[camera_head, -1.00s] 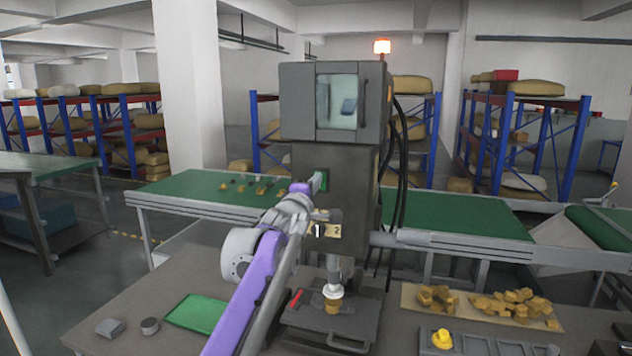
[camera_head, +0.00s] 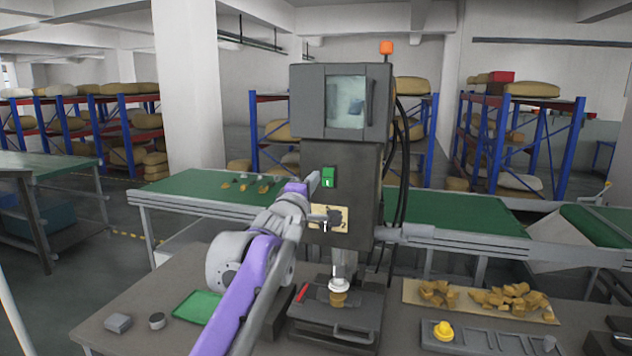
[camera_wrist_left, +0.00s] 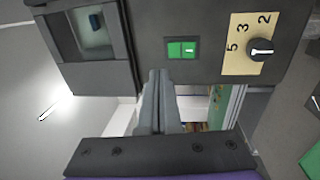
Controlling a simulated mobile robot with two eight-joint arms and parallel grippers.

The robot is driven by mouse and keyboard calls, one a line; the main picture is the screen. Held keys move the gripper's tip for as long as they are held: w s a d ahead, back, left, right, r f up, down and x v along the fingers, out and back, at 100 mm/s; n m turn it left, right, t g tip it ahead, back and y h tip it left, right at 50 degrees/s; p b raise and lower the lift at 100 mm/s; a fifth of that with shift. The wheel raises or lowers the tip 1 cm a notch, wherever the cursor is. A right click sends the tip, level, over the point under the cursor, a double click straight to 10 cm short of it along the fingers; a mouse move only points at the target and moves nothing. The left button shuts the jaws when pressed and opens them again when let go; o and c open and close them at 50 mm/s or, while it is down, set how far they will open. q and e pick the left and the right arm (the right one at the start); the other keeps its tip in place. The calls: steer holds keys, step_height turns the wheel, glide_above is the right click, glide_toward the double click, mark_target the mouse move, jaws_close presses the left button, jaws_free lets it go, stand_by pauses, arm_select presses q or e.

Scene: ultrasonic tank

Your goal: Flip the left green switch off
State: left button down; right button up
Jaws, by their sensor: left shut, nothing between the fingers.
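A single green rocker switch (camera_head: 328,177) sits on the front of the dark grey machine column, above the dial. In the left wrist view the switch (camera_wrist_left: 182,49) shows two green halves, with a white mark on the right one. My left gripper (camera_head: 314,181) is shut and empty, just left of the switch in the head view. My right gripper is not in view.
A black dial (camera_head: 333,218) on a numbered plate sits below the switch. A windowed box (camera_head: 347,101) tops the column, with an orange lamp (camera_head: 386,47) behind it. A green tray (camera_head: 197,307) and the press base (camera_head: 335,320) stand on the front table.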

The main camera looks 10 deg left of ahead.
arm_select(q)
steer(key=s, duration=0.2)
steer(key=s+b, duration=0.1)
steer(key=s, duration=0.2)
steer(key=shift+s+d+r, duration=0.2)
steer(key=shift+s, duration=0.15)
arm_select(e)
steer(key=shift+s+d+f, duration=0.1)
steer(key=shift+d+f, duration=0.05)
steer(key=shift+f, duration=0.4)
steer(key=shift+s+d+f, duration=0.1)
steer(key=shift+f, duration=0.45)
arm_select(q)
steer(key=s+f+m+g, duration=0.4)
steer(key=s+f+m, duration=0.2)
steer(key=s+f, duration=0.5)
steer(key=s+d+f+m+g, duration=0.1)
steer(key=s+f+m+g, duration=0.4)
steer(key=s+f, duration=0.7)
steer(key=s+f+m+g, duration=0.4)
steer(key=s+f, duration=0.7)
steer(key=f, duration=1.3)
steer(key=m, duration=0.2)
steer(key=shift+s+d+m+g+y, duration=0.3)
steer(key=shift+s+d+g, duration=0.05)
steer(key=shift+g, duration=0.05)
